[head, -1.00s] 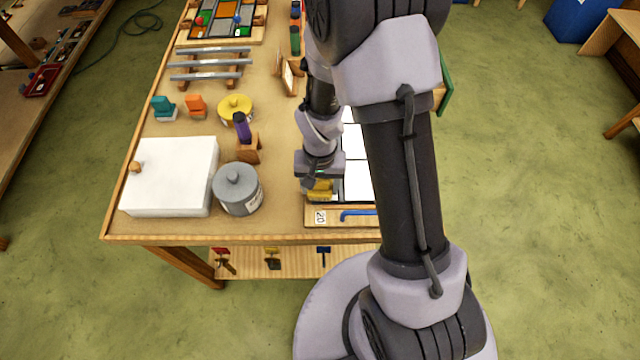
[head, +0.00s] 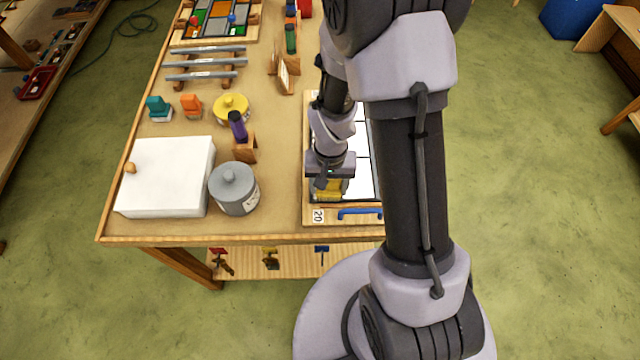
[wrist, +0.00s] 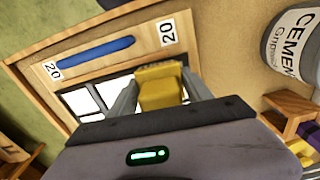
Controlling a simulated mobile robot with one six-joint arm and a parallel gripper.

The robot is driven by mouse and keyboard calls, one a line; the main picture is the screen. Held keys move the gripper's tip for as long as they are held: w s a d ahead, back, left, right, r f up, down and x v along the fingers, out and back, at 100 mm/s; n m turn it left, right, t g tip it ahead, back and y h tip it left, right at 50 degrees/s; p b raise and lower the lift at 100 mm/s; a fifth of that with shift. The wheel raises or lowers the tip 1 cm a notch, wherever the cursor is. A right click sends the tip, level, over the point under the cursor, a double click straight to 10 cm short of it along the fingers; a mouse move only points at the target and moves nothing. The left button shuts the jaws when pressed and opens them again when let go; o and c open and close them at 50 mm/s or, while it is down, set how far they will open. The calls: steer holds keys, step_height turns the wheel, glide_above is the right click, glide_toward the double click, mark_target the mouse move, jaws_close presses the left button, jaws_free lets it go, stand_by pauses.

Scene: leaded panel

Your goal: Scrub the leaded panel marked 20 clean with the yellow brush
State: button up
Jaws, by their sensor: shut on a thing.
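The leaded panel marked 20 (head: 364,172) lies on the bench at its near right part, with white panes, dark leading and a wooden frame. Its 20 label (head: 317,216) and a blue handle (head: 358,212) show on the near edge. My gripper (head: 328,186) is shut on the yellow brush (head: 332,192), over the near left corner of the panes. In the wrist view the brush (wrist: 160,88) sits between my fingers beside the panel's frame (wrist: 113,62). The bristles are hidden, so I cannot tell whether they touch the glass. My arm covers the panel's right side.
A grey cement tub (head: 235,190) and a white box with a wooden knob (head: 165,178) stand left of the panel. A purple-handled tool in a wooden holder (head: 240,140) and a yellow tin (head: 231,108) stand behind. Bare bench lies between tub and panel.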

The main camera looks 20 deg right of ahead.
steer(key=shift+d, duration=0.15)
steer(key=shift+s+d, duration=0.3)
steer(key=shift+d, duration=0.4)
steer(key=shift+s+d, duration=0.25)
steer(key=shift+d, duration=0.4)
steer(key=shift+s+d, duration=0.3)
steer(key=shift+d, duration=0.4)
steer(key=shift+s+d, duration=0.25)
steer(key=shift+d, duration=0.45)
steer(key=shift+d, duration=0.1)
steer(key=shift+s+d, duration=0.2)
steer(key=shift+d, duration=0.45)
steer(key=shift+s+d, duration=0.15)
steer(key=shift+d, duration=0.5)
steer(key=shift+s+d+b, duration=0.15)
steer(key=shift+s+d, duration=0.15)
steer(key=shift+d, duration=0.45)
steer(key=shift+s+d+b, duration=0.15)
steer(key=shift+s+d, duration=0.1)
steer(key=shift+d, duration=0.5)
steer(key=shift+d, duration=0.1)
